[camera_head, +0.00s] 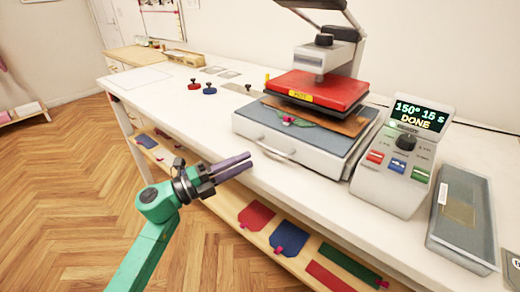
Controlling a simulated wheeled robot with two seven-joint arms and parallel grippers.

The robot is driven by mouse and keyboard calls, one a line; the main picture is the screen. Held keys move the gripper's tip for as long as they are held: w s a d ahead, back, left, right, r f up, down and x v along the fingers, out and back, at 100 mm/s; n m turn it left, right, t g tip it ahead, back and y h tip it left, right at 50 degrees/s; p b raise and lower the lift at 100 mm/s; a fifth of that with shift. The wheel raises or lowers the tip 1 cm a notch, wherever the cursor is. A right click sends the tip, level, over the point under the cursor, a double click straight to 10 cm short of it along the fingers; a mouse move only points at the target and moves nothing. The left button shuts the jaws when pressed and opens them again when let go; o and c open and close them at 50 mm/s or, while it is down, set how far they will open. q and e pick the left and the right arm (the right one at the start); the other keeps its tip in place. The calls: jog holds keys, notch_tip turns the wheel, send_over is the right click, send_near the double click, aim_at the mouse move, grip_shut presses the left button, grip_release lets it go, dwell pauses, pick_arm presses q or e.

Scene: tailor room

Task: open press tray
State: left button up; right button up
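The heat press stands on the white table with its red upper plate (317,90) raised above the lower part. The press tray (290,152) is a light grey drawer-like base with a handle (278,151) on its front. A brown sheet and a green piece with a pink tag (289,121) lie on top of it, under the red plate. My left gripper (240,164) is in front of the table edge, to the left of the handle and apart from it. Its two purple fingers lie close together, with nothing visible between them. My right gripper is not in view.
A control box (398,150) reading "150° 15 s DONE" stands right of the press. A grey tray (463,215) lies at the far right. A wooden shelf (240,228) below holds coloured patches. Small red and blue knobbed pieces (209,89) stand left of the press.

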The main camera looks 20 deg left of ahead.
aim_at(269, 150)
pick_arm(q)
jog(key=x, duration=0.5)
jog(key=shift+w+d+r+p, duration=0.1)
jog(key=shift+r+p, duration=0.05)
jog(key=shift+p, duration=0.15)
jog(key=shift+w+d, duration=0.15)
jog(key=shift+d, duration=0.05)
grip_shut()
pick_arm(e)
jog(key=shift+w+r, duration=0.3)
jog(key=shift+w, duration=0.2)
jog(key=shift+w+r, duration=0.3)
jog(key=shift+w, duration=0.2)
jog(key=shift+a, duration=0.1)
